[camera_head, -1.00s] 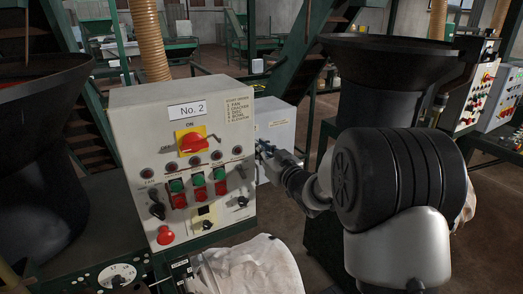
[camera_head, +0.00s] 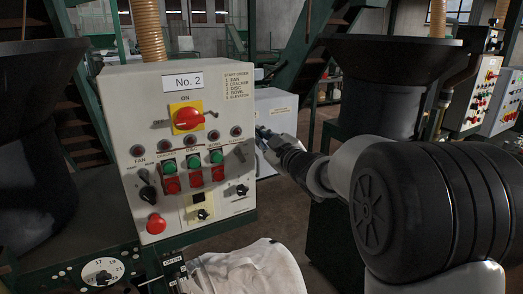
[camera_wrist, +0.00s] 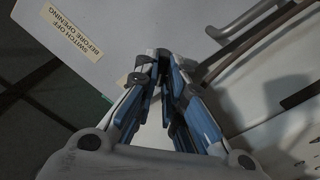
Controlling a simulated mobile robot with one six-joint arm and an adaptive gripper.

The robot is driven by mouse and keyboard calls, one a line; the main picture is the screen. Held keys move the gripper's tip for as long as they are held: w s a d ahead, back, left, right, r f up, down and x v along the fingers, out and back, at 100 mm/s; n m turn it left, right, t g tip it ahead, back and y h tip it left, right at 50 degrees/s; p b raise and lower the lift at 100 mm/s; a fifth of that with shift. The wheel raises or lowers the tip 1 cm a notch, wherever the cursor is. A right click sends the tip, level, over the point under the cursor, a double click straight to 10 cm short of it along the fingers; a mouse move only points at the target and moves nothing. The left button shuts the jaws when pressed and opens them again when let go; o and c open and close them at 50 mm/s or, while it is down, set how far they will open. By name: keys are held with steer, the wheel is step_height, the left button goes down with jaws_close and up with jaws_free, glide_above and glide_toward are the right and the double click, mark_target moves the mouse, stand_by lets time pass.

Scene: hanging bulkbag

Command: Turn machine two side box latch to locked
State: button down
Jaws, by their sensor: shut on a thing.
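The No. 2 machine's side box is a pale grey box (camera_head: 278,105) to the right of the No. 2 control panel. In the wrist view its face (camera_wrist: 120,25) carries a label reading "SWITCH OFF BEFORE OPENING" (camera_wrist: 75,32). My gripper (camera_head: 263,138) reaches the box's front from the right. In the wrist view my gripper (camera_wrist: 162,62) has its blue-padded fingers converging at the tips, shut on a small dark latch (camera_wrist: 141,72) at the box face. The fingers cover most of the latch, so its exact angle cannot be told.
The No. 2 control panel (camera_head: 145,95), with a red-and-yellow switch (camera_head: 187,117) and several buttons, stands close left of my gripper. A white bag (camera_head: 245,270) lies below. A dark hopper (camera_head: 385,75) stands behind my arm. A grey bar handle (camera_wrist: 245,30) shows near the fingers.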

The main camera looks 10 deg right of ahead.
steer(key=n+b, duration=0.6)
steer(key=n, duration=0.1)
steer(key=n+b, duration=0.3)
steer(key=shift+f+n, duration=0.25)
steer(key=shift+n, duration=0.05)
stand_by(0.4)
steer(key=c, duration=1.7)
jaws_free()
steer(key=v, duration=1.2)
steer(key=shift+r, duration=0.1)
